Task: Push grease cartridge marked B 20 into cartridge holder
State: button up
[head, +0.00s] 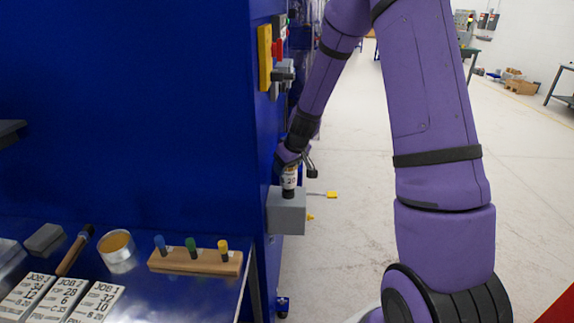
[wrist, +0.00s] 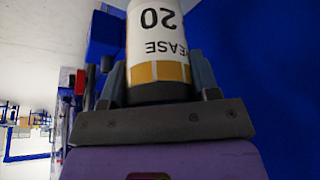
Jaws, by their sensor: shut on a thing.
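A grease cartridge (head: 289,178) with a white label stands upright at the side of the blue cabinet, its lower end at the top of a grey block-shaped cartridge holder (head: 287,212). How deep it sits in the holder I cannot tell. In the wrist view the cartridge (wrist: 157,45) shows "20" and "EASE" upside down, with a yellow band and dark end. My gripper (wrist: 158,82) is shut on the cartridge near that end, one finger on each side. In the head view my gripper (head: 289,160) is at the cartridge's upper part. The letter B is not readable.
A blue cabinet wall (head: 130,110) rises left of the holder. The bench at lower left holds a wooden peg rack (head: 195,262), a tin (head: 117,250) and job cards (head: 95,302). The floor to the right is open.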

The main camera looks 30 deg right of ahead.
jog(key=shift+f, duration=0.75)
jog(key=o, duration=1.1)
jog(key=shift+r, duration=2.95)
jog(key=shift+r, duration=0.15)
